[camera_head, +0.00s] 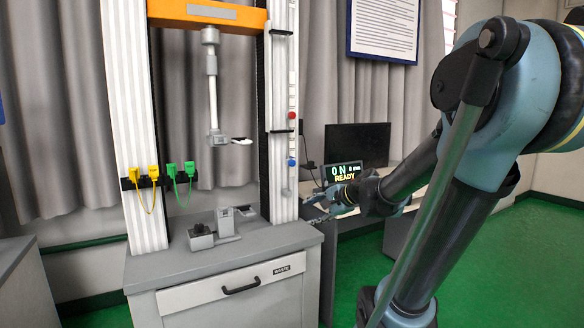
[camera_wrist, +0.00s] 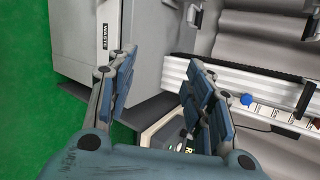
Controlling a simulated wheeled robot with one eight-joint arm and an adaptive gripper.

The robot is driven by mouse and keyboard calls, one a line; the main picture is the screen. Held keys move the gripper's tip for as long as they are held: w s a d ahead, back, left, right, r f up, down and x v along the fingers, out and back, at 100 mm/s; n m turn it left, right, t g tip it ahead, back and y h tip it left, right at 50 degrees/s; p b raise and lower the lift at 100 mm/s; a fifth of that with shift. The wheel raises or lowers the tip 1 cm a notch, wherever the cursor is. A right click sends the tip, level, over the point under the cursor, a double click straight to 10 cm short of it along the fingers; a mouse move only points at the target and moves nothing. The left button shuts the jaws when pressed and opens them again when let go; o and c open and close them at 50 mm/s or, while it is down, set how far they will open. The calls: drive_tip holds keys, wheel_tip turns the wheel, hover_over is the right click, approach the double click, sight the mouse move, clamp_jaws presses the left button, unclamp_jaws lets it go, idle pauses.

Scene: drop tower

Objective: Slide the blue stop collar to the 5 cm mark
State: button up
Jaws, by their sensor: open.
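The blue stop collar (camera_head: 291,162) sits on the front of the test frame's right column, low on a narrow marked strip. It also shows in the wrist view as a round blue knob (camera_wrist: 247,99) right of the fingers. The scale marks are too small to read. My gripper (camera_head: 318,207) is beside the frame's base, below and to the right of the collar, and apart from it. In the wrist view my gripper (camera_wrist: 156,70) has its two blue-padded fingers spread, with nothing held between them.
A red knob (camera_head: 291,115) sits higher on the same column. The grey cabinet (camera_head: 232,290) below has a drawer labelled WASTE. Grips and a clamp block (camera_head: 226,222) stand on top.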

drive_tip(key=w+a+r+m+t+y, duration=0.1)
drive_tip(key=w+r+m+t, duration=0.15)
drive_tip(key=w+m, duration=0.2)
drive_tip(key=w+r+m+t+y, duration=0.1)
drive_tip(key=w+r+m, duration=0.25)
drive_tip(key=w, duration=0.25)
drive_tip(key=m+t, duration=0.4)
drive_tip(key=m, duration=0.4)
approach(293, 164)
drive_tip(key=x, duration=1.1)
drive_tip(key=shift+w+d, duration=0.1)
drive_tip(key=shift+w, duration=0.05)
drive_tip(key=shift+c, duration=0.2)
